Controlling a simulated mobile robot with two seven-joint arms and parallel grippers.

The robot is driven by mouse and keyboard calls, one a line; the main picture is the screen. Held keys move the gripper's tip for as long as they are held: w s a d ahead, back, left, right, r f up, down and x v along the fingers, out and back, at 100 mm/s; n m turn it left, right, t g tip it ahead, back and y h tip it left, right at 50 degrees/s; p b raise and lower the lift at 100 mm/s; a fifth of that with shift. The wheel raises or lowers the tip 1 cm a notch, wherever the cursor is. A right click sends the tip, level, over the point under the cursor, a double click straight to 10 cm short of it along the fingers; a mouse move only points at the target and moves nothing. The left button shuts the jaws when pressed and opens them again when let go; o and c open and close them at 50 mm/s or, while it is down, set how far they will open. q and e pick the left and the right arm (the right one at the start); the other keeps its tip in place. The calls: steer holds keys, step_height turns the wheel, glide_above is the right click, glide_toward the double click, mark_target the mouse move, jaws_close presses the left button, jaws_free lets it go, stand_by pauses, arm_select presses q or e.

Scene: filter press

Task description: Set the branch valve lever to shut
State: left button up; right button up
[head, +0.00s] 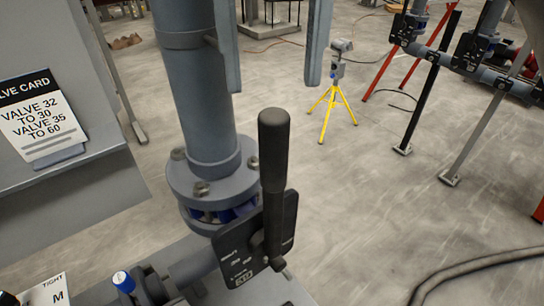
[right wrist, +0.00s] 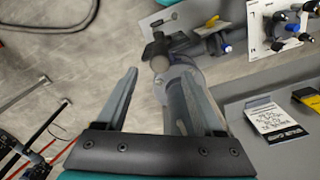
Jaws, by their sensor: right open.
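The branch valve lever (head: 274,150) is a thick black handle that stands nearly upright in the head view. It sits in front of a black marked plate (head: 240,250) on the valve below the grey vertical pipe (head: 195,90). The plate's small lettering is too small to read surely. My right gripper (head: 272,87) is open, its two grey fingers pointing down above the lever top with a gap between them. In the right wrist view the open fingers (right wrist: 160,72) are spread, with a dark rounded part, probably the lever, beyond their tips. My left gripper is not in view.
A valve card (head: 40,120) hangs on a grey panel at the left. A blue-capped knob (head: 123,281) and a white tag (head: 45,292) are at lower left. A yellow tripod (head: 335,105) and pipe stands are farther back. Open floor lies right of the lever.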

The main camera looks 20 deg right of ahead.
mark_target(273, 159)
step_height(273, 159, down, 11)
steer(key=shift+r, duration=0.1)
steer(key=shift+f, duration=0.5)
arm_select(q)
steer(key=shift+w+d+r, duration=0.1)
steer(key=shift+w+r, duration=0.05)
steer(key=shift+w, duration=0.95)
arm_select(e)
jaws_close()
steer(key=shift+r, duration=0.1)
